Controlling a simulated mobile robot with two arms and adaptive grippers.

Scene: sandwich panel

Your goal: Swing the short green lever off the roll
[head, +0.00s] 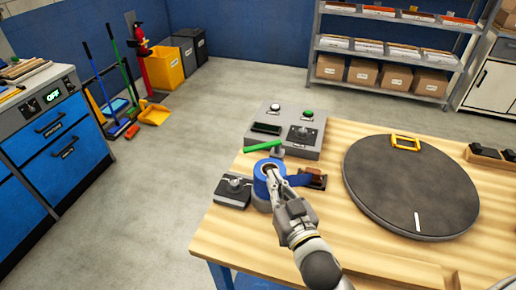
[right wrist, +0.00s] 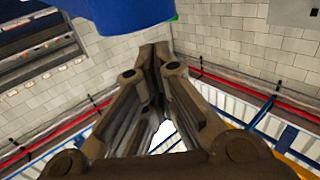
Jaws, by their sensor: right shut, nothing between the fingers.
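The short green lever (head: 262,146) lies roughly level at the back of the blue roll (head: 264,188), near the bench's left edge. A small sliver of green (right wrist: 174,18) shows beside the blue roll (right wrist: 120,12) in the right wrist view. My right gripper (head: 270,169) is shut and empty. In the head view its fingertips overlap the top of the roll, just below the lever. The right gripper (right wrist: 155,50) also shows shut in the wrist view, with the roll above it in the picture. I cannot tell whether it touches the roll or lever. My left gripper is out of view.
A grey control box (head: 318,151) with buttons stands behind the lever. A small dark switch box (head: 233,192) sits left of the roll, and a brown-black piece (head: 314,178) right of it. A large dark disc (head: 411,190) covers the wooden bench (head: 240,243) further right.

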